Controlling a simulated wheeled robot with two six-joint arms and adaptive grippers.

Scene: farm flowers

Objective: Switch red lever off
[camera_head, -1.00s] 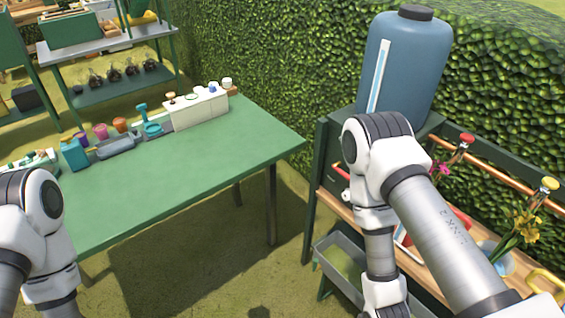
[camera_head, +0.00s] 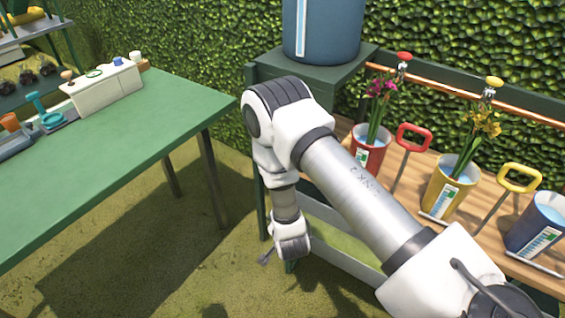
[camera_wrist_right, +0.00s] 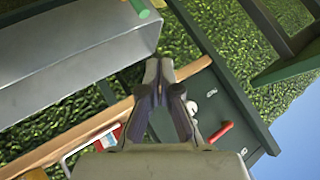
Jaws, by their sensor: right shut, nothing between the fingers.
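A short red bar-shaped lever (camera_wrist_right: 221,131) sits on the dark green panel (camera_wrist_right: 222,102) in the right wrist view, to the right of my right gripper (camera_wrist_right: 158,68). A small white round part (camera_wrist_right: 191,107) is beside it, partly behind a finger. My right gripper is shut, empty and apart from the lever. In the head view, a red loop handle (camera_head: 414,136) stands by the red pot, and a red knob (camera_head: 404,57) tops a valve on the copper pipe. The red bar is hidden in the head view. My left gripper is out of view.
Red (camera_head: 369,152), yellow (camera_head: 449,190) and blue (camera_head: 541,224) pots stand on the wooden shelf, with flowers in the first two. A blue tank (camera_head: 322,30) stands behind my right arm. A grey trough (camera_head: 338,238) lies below. The green table (camera_head: 130,145) is at left.

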